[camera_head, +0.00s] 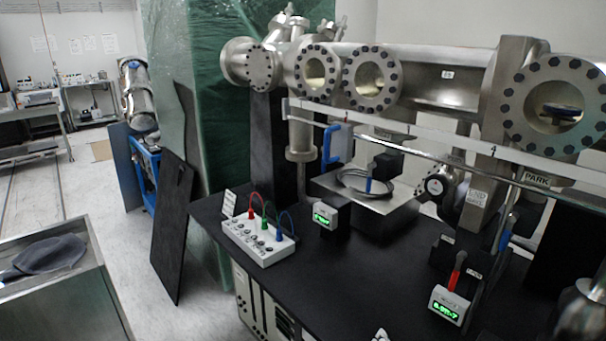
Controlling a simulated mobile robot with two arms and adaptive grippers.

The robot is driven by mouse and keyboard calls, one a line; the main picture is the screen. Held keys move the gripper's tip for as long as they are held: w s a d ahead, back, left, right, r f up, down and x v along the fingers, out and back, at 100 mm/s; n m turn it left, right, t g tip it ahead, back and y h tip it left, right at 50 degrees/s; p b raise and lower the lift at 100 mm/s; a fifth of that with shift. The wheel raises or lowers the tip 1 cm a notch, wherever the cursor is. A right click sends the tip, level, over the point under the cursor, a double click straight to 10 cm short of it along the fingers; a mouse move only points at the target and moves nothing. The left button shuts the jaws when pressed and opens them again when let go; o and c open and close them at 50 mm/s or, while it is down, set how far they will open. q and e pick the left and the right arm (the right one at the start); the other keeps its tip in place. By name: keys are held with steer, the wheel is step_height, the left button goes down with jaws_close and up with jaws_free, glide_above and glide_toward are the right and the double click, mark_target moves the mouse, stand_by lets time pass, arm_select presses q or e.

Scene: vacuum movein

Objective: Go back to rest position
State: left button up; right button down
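On the bench are a white box with red, green and blue leads (258,243), a small green-lit display (325,215) and a second green-lit display (448,305). A coiled dark cable (362,184) lies on a metal plate. A blue handle (328,143) shows below the chamber.
A metal cart (75,308) with a dark cloth-like item (50,254) on it stands at the lower left. A black panel (172,225) leans by the bench. Green wrapped equipment (225,120) stands behind. Pale floor (115,215) is open between cart and panel.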

steer(key=s+d+f+n+g+h, duration=0.1)
steer(key=s+f+n+g+h, duration=0.15)
steer(key=s+f+g, duration=0.65)
steer(key=s+d+f+n+g+h, duration=0.15)
steer(key=s+n, duration=0.25)
steer(key=s, duration=1.1)
step_height(320, 180, down, 26)
steer(key=s+g, duration=0.1)
steer(key=g, duration=0.1)
steer(key=s+d+f+g, duration=0.1)
steer(key=s+d+f, duration=0.1)
steer(key=s+f, duration=1.5)
steer(key=shift+s+d+f+n+y, duration=0.15)
steer(key=shift+d+n+y, duration=0.05)
steer(key=shift+n+y, duration=0.15)
